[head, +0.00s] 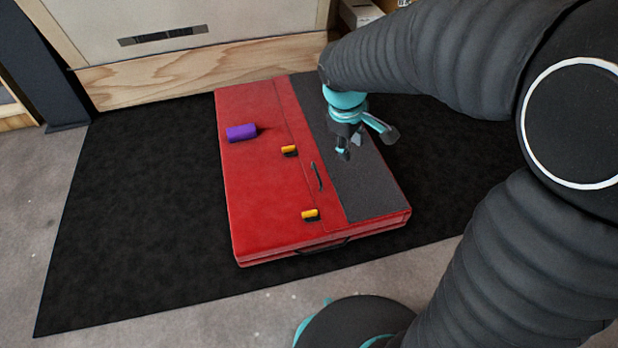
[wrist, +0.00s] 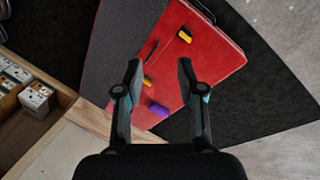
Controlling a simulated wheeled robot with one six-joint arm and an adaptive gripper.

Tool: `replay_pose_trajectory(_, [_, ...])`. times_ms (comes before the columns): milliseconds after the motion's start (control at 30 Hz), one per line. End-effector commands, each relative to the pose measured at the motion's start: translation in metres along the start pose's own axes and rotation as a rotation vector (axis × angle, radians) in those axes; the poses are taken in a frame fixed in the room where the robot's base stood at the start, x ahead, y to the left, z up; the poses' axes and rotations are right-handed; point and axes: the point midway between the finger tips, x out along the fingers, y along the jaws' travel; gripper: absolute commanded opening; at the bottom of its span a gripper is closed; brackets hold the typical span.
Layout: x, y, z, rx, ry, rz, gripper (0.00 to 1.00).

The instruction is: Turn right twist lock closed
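A red case (head: 260,215) lies flat on a black mat, with a dark grey panel (head: 360,185) along its right side. Two yellow-topped twist locks sit on the lid: the nearer one (head: 310,215) and the farther one (head: 289,150). I cannot tell which is the right lock, nor whether either is closed. My gripper (head: 366,144) is open and empty, above the grey panel, to the right of both locks. Its spread fingers (wrist: 159,65) show in the wrist view.
A purple block (head: 242,132) sits on the lid left of the farther lock. A dark handle strip (head: 317,177) lies between the locks and the panel. A wooden-framed board (head: 200,70) stands behind. The black mat (head: 130,230) is clear left of the case.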

Motion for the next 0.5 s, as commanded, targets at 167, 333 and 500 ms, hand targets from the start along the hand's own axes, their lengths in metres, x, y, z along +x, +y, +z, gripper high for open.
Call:
replay_pose_trajectory(167, [0.064, -0.011, -0.051, -0.248, -0.073, -0.013, 0.39])
replay_pose_trajectory(333, [0.126, -0.031, -0.094, -0.484, -0.133, -0.025, 0.39])
replay_pose_trajectory(500, [0.191, -0.060, -0.128, -0.711, -0.189, -0.039, 0.39])
